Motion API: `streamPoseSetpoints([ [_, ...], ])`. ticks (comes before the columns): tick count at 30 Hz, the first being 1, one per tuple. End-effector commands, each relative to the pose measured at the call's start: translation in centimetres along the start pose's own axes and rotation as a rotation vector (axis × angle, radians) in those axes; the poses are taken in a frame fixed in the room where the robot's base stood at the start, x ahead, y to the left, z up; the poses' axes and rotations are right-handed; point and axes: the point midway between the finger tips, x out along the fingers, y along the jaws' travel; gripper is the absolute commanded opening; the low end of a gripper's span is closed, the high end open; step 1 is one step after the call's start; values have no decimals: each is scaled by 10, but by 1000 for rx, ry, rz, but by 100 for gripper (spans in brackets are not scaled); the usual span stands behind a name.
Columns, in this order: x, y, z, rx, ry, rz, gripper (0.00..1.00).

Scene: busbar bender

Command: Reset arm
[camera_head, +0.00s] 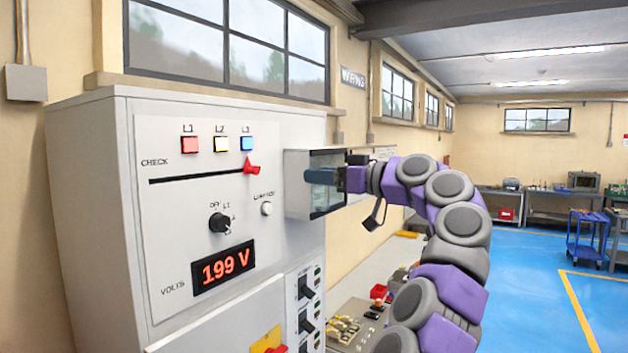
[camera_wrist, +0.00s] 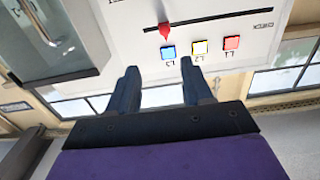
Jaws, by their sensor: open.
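My arm (camera_head: 460,222), purple and grey, bends up from the lower right and reaches left toward the grey cabinet (camera_head: 88,200). My gripper (camera_head: 322,176) is beside or in front of the clear-fronted box (camera_head: 297,200) on the cabinet's right side; I cannot tell if they touch. In the wrist view, which is upside down, my gripper (camera_wrist: 160,82) has its two dark fingers spread, with nothing between them. The box (camera_wrist: 45,40) shows there at the upper left, apart from the fingers.
The cabinet panel has red, yellow and blue lamps, a red slider pointer (camera_head: 252,167), a rotary knob (camera_head: 219,222) and a display (camera_head: 223,267) reading 199 V. Switches (camera_head: 306,308) sit lower right. A bench (camera_head: 345,312) with small parts lies under my arm. Blue floor is open at right.

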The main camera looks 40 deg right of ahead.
Motion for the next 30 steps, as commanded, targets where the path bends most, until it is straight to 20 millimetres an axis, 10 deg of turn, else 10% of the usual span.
streamPoseSetpoints([
  [14,23,-24,18,82,-39,-73,50],
  [30,100,-239,168,379,-527,-359,50],
])
